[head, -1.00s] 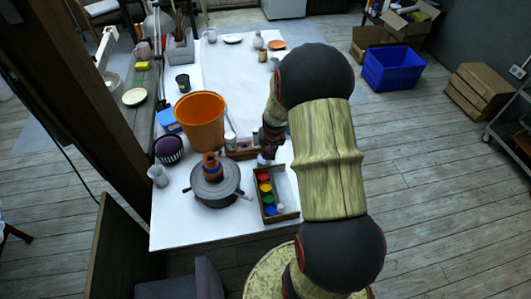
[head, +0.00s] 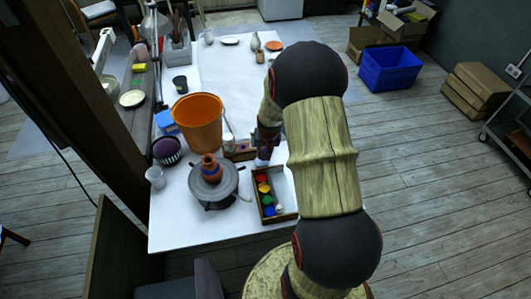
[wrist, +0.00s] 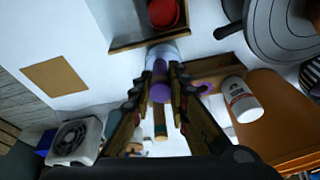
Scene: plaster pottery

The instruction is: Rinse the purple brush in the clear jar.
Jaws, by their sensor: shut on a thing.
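My gripper (wrist: 160,88) is shut on the purple brush (wrist: 160,68), seen in the wrist view between the fingers. Its wooden handle runs back toward the palm. The clear jar (wrist: 165,51) is a pale, round shape right at the brush's far end, beside the paint tray. Whether the brush tip is inside the jar or just above it, I cannot tell. In the head view my gripper (head: 266,138) points down over the table, with the jar (head: 262,162) just below it. My arm hides part of that area, and the brush is not clear there.
The wooden paint tray (head: 285,203) holds several coloured pots. An orange bucket (head: 197,125) and a labelled white bottle (wrist: 242,103) stand close by. The far middle of the white table (head: 228,78) is clear.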

